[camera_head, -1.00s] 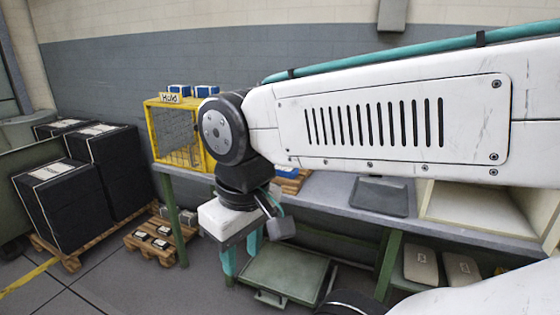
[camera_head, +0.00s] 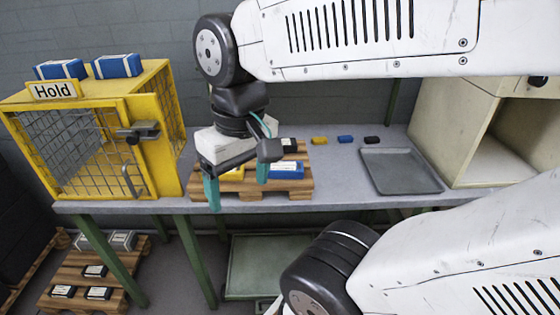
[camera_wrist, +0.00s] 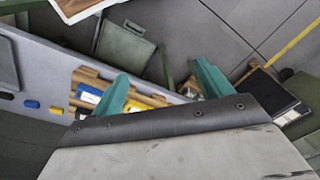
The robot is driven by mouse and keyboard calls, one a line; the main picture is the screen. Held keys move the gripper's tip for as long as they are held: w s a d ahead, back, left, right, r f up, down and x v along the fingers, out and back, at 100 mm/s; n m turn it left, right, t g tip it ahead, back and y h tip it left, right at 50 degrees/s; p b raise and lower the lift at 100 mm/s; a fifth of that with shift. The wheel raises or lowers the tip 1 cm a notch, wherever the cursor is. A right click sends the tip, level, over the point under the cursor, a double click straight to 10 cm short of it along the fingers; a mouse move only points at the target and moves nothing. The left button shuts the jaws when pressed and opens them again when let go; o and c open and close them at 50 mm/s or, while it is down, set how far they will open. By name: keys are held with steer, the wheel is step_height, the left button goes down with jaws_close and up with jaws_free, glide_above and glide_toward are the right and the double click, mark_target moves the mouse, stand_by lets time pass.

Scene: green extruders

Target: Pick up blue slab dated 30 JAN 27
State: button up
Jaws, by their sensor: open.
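Two blue slabs with white labels lie on top of the yellow cage, one at the left (camera_head: 61,69) and one at the right (camera_head: 117,66). Another blue slab (camera_head: 286,170) lies on a small wooden pallet (camera_head: 296,187) on the bench; it also shows in the wrist view (camera_wrist: 89,94). No date is readable on any of them. My gripper (camera_head: 238,184) is open and empty, pointing down by the pallet's left part. Its teal fingers partly hide a yellow slab (camera_head: 232,174). In the wrist view, my gripper (camera_wrist: 160,88) shows both fingers apart with nothing between them.
The yellow cage (camera_head: 152,150) with a "Hold" sign stands left on the bench (camera_head: 330,200). A grey tray (camera_head: 400,172) and a beige cabinet (camera_head: 455,120) are to the right. Small yellow, blue and black pieces lie behind. A floor pallet (camera_head: 75,275) holds several small slabs.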

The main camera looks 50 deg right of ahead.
steer(key=w+d+f+m+g+y, duration=0.1)
steer(key=w+d+f+m+y, duration=0.15)
steer(key=w+m, duration=0.35)
steer(key=m+t+y, duration=0.5)
steer(key=m+t, duration=0.6)
steer(key=m, duration=1)
glide_toward(288, 166)
steer(key=shift+w+a+f, duration=0.25)
steer(key=shift+w, duration=0.35)
steer(key=shift+w+a+f, duration=0.2)
steer(key=shift+w+f, duration=0.05)
steer(key=shift+w, duration=0.35)
steer(key=shift+w+a+f+m, duration=0.15)
steer(key=shift+w+f+m, duration=0.05)
steer(key=shift+w+m, duration=0.1)
steer(key=x, duration=0.6)
steer(key=shift+w+a+f, duration=0.1)
steer(key=shift+a+f, duration=0.05)
steer(key=shift+a, duration=0.35)
steer(key=c, duration=1.2)
